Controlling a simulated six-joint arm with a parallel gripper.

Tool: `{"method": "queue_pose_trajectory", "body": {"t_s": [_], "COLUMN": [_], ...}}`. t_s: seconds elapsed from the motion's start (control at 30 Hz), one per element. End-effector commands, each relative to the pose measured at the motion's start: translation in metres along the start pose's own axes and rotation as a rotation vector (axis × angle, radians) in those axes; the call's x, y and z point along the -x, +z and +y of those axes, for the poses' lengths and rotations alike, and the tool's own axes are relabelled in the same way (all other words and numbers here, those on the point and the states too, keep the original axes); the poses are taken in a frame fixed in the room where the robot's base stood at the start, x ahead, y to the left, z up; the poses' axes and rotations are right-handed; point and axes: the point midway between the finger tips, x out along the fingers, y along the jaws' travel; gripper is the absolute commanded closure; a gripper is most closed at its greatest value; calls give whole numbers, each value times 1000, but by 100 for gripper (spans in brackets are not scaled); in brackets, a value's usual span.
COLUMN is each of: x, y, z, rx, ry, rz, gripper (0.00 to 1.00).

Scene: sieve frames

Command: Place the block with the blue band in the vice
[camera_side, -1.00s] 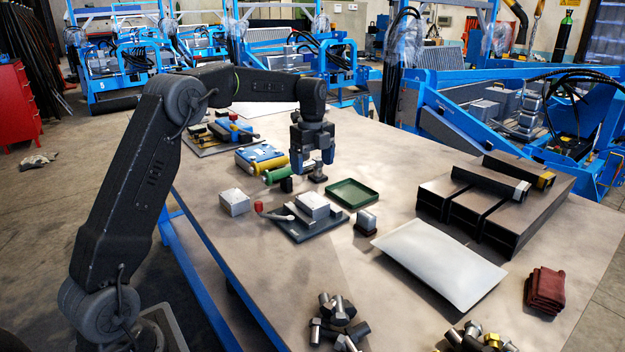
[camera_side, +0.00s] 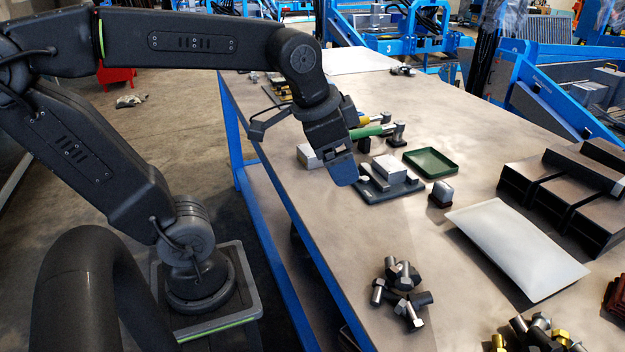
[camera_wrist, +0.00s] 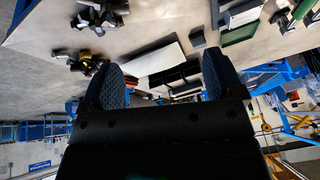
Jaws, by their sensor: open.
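My gripper (camera_side: 343,170) is open and empty, raised near the table's left edge; it also shows in the wrist view (camera_wrist: 163,78), with both fingers apart. The likely vice is a dark plate (camera_side: 408,187) carrying a silver block-like body (camera_side: 390,168), behind and right of my gripper, which partly covers it. A small upright block (camera_side: 440,188) with a silver top and dark lower part stands right of it; it also shows in the wrist view (camera_wrist: 197,39). Another silver block (camera_side: 308,156) is partly hidden by my gripper. I cannot make out a blue band on any block.
A green tray (camera_side: 431,151) lies behind the small block. A white pad (camera_side: 520,250) and dark channel bars (camera_side: 560,195) occupy the right. Several bolts (camera_side: 402,290) lie near the front. A green cylinder (camera_side: 367,132) and dark pieces (camera_side: 397,132) lie behind the vice.

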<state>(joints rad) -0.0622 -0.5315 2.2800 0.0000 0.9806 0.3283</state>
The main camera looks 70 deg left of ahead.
Motion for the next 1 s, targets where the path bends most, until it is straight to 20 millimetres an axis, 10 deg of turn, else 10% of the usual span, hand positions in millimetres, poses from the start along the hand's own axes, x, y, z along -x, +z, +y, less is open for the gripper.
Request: {"method": "queue_pose_trajectory", "body": {"t_s": [0.23, 1.0], "x": [-7, -8], "y": [48, 52], "z": [29, 31], "rx": [244, 272], "ry": [12, 14], "rz": [79, 83], "gripper": [13, 13]}}
